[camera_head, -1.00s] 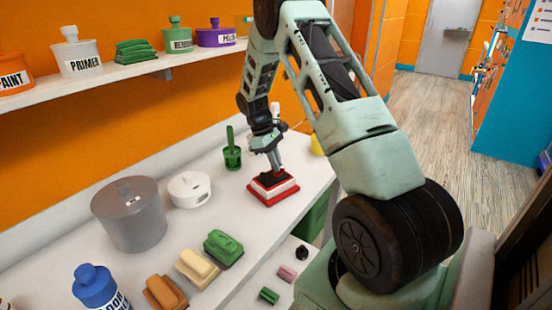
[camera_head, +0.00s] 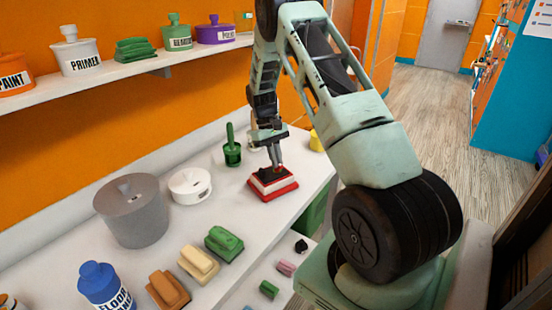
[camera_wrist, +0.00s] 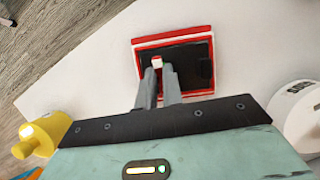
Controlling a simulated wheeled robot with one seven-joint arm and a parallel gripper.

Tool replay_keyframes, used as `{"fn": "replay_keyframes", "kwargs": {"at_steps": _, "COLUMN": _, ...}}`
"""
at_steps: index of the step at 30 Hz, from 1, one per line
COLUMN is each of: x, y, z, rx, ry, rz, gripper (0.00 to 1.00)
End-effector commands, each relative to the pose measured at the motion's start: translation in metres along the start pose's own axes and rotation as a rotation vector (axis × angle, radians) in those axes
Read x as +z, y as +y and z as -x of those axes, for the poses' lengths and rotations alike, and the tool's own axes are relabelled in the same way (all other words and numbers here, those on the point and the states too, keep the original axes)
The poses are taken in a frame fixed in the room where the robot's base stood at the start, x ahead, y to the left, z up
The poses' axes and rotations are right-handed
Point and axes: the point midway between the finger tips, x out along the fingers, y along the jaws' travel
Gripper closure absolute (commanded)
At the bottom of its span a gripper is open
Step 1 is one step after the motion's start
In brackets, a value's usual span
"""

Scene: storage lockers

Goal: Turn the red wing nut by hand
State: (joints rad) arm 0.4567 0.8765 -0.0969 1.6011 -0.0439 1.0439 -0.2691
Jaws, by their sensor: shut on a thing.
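A red-and-white block with a black top (camera_head: 287,190) sits on the white counter. It also shows in the wrist view (camera_wrist: 204,37), with a red and white rim around a dark face. My gripper (camera_head: 272,170) points down onto the block. In the wrist view my gripper (camera_wrist: 158,72) has its fingers close together over the block's left part, shut on a small pale and reddish piece (camera_wrist: 157,62). This may be the red wing nut; the fingers hide most of it, and I cannot make out its wings.
A green brush-like item (camera_head: 232,150), a white round container (camera_head: 190,186) and a grey lidded pot (camera_head: 133,212) stand left of the block. A yellow item (camera_head: 317,140) is behind it. Several brushes lie nearer. The counter around the block is clear.

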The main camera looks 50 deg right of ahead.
Motion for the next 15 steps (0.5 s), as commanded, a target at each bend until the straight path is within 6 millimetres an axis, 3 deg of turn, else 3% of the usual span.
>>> {"fn": "replay_keyframes", "kwargs": {"at_steps": 8, "x": 0.0001, "y": 0.0006, "z": 0.0019, "rx": 0.001, "ry": 0.002, "rz": 0.0, "gripper": 1.0}}
{"fn": "replay_keyframes", "kwargs": {"at_steps": 9, "x": 0.0001, "y": 0.0006, "z": 0.0019, "rx": 0.001, "ry": 0.002, "rz": 0.0, "gripper": 0.81}}
{"fn": "replay_keyframes", "kwargs": {"at_steps": 10, "x": 0.0001, "y": 0.0006, "z": 0.0018, "rx": 0.001, "ry": 0.002, "rz": 0.0, "gripper": 0.72}}
{"fn": "replay_keyframes", "kwargs": {"at_steps": 15, "x": 0.0001, "y": 0.0004, "z": 0.0011, "rx": 0.001, "ry": 0.001, "rz": 0.0, "gripper": 0.69}}
